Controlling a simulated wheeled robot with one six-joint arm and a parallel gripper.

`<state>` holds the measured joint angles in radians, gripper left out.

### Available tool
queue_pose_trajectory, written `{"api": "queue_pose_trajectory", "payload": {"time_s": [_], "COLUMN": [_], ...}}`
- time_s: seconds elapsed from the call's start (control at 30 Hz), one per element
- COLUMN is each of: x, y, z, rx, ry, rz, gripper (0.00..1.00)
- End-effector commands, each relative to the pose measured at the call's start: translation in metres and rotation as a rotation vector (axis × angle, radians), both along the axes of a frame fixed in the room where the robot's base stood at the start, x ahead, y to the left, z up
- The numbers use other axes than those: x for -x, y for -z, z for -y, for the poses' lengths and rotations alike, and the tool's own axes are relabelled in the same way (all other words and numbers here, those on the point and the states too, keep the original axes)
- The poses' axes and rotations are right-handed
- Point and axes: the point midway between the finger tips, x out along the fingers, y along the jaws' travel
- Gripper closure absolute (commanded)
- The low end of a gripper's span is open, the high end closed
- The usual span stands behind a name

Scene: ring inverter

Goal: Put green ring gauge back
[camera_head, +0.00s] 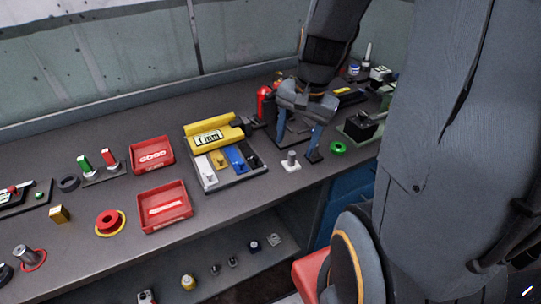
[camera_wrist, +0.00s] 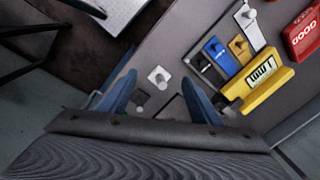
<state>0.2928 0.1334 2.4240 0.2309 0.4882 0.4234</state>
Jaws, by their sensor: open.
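The green ring gauge (camera_head: 338,147) lies flat on the bench to the right of my gripper in the head view. I do not see it in the wrist view. My gripper (camera_head: 298,151) points down over the bench, open and with nothing between its fingers. In the wrist view its two blue fingers (camera_wrist: 160,80) are spread apart. A grey peg on a white square base (camera_head: 291,162) stands just in front of my gripper. The peg also shows between the fingertips in the wrist view (camera_wrist: 159,77). The ring is clear of the peg and of the fingers.
A tray with a yellow block (camera_head: 212,136) and coloured gauges lies left of my gripper. Red bins (camera_head: 151,157) (camera_head: 165,206) stand farther left. A black device on a green base (camera_head: 362,126) stands right of the green ring.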

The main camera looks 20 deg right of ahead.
Motion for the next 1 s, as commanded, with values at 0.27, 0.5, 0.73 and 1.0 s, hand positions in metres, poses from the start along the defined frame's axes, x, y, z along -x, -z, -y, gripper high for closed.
{"api": "queue_pose_trajectory", "payload": {"time_s": [0.27, 0.5, 0.73, 1.0], "x": [0.029, 0.035, 0.035, 0.034], "y": [-0.003, -0.003, 0.000, 0.024], "z": [-0.075, -0.089, -0.088, -0.087], "rx": [0.165, 0.196, 0.194, 0.183], "ry": [-0.758, -0.906, -0.900, -0.903], "rz": [0.043, 0.052, 0.050, 0.027], "gripper": [0.43, 0.43, 0.43, 0.43]}}
